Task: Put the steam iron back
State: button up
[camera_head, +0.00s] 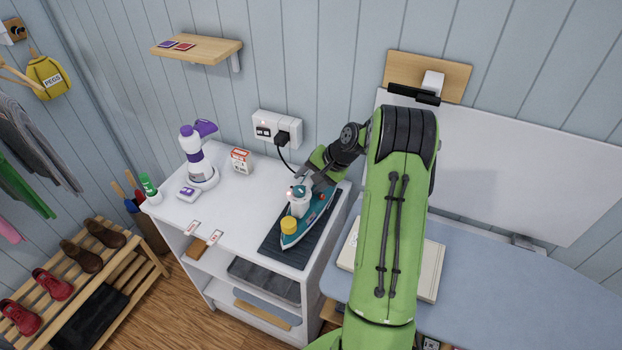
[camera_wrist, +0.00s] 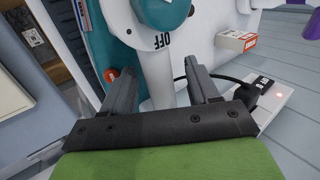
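The steam iron (camera_head: 296,238), teal and white with a yellow cap, sits on a dark ribbed mat (camera_head: 274,238) at the right end of the white cabinet top. My gripper (camera_head: 312,184) is at the iron's rear end. In the wrist view, the two fingers of my gripper (camera_wrist: 161,85) stand apart on either side of a white part of the iron (camera_wrist: 160,82). Narrow gaps seem to show beside it, so the fingers do not look closed on it. A teal dial (camera_wrist: 162,12) marked OFF is just beyond. My arm hides part of the area right of the iron.
A black plug and cord (camera_head: 283,138) run from the wall socket (camera_head: 265,122) behind the iron. A purple-white bottle (camera_head: 197,165) and small box (camera_head: 241,161) stand on the cabinet top (camera_head: 232,205). A blue ironing board (camera_head: 490,285) lies right of my arm. A wall shelf (camera_head: 197,49) hangs above.

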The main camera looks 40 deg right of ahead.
jog(key=shift+r, duration=0.3)
jog(key=p+v, duration=0.2)
jog(key=v, duration=0.9)
jog(key=s+a+r+n+h, duration=0.1)
jog(key=s+a+r+n, duration=0.1)
jog(key=a+r, duration=0.35)
jog(key=s+a+r+n+g+h, duration=0.1)
jog(key=s+a+r+n, duration=0.1)
jog(key=a, duration=0.6)
jog(key=s+a+r+n+h, duration=0.1)
jog(key=s+a+r+n, duration=0.15)
jog(key=a, duration=0.35)
jog(key=s+a+n, duration=0.2)
jog(key=s+a, duration=0.1)
jog(key=s, duration=0.5)
jog(key=s+a+n, duration=0.3)
jog(key=s, duration=0.5)
jog(key=shift+t+h, duration=0.3)
jog(key=shift+t, duration=0.1)
